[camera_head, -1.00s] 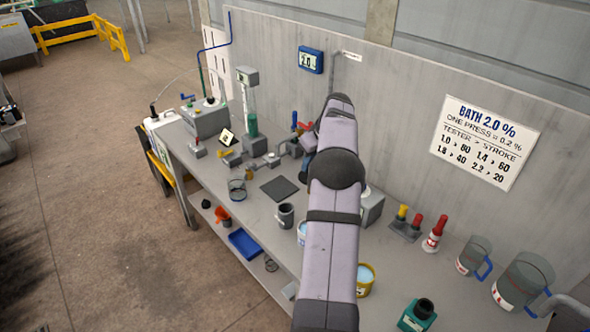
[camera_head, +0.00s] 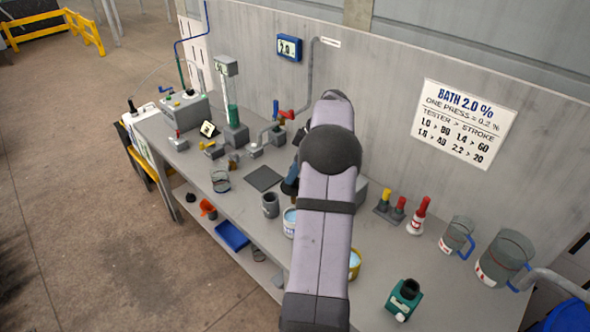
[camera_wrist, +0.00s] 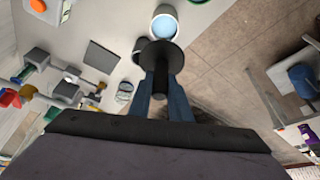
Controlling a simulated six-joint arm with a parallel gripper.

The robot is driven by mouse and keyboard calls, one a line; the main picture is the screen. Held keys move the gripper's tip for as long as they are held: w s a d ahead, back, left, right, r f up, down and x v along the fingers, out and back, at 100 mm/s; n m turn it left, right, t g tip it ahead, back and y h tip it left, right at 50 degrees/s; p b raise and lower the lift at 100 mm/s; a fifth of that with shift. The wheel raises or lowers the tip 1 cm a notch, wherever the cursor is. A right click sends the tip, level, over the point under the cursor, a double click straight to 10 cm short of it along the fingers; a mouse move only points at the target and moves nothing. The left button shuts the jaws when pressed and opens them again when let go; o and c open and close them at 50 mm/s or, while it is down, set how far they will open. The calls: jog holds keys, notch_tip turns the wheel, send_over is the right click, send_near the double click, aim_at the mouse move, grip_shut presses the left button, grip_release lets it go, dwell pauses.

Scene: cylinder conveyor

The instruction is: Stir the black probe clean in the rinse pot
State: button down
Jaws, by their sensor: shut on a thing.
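My gripper (camera_wrist: 160,88) has blue fingers shut on the black probe (camera_wrist: 160,56), which has a wide dark disc at its far end. A white pot (camera_wrist: 163,10) with pale blue liquid lies just beyond the disc in the wrist view. In the head view this white pot (camera_head: 289,230) stands at the bench's front edge, just below my gripper (camera_head: 290,186). The disc looks clear of the liquid; its exact height is unclear. A yellow pot (camera_head: 354,269) with pale liquid is partly hidden by my arm. I cannot tell from labels which is the rinse pot.
A dark grey cup (camera_head: 270,206) stands left of the white pot, near a dark square mat (camera_head: 264,178). A glass beaker (camera_head: 221,182) is farther left.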

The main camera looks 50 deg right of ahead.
jog(key=shift+f, duration=0.1)
dwell(0.4)
jog(key=shift+f+b, duration=1.95)
jog(key=shift+f, duration=0.3)
jog(key=shift+f+b, duration=2.9)
jog(key=shift+f, duration=0.55)
jog(key=shift+d+p, duration=0.4)
jog(key=shift+d, duration=0.3)
jog(key=shift+w+a, duration=0.1)
jog(key=shift+a, duration=0.05)
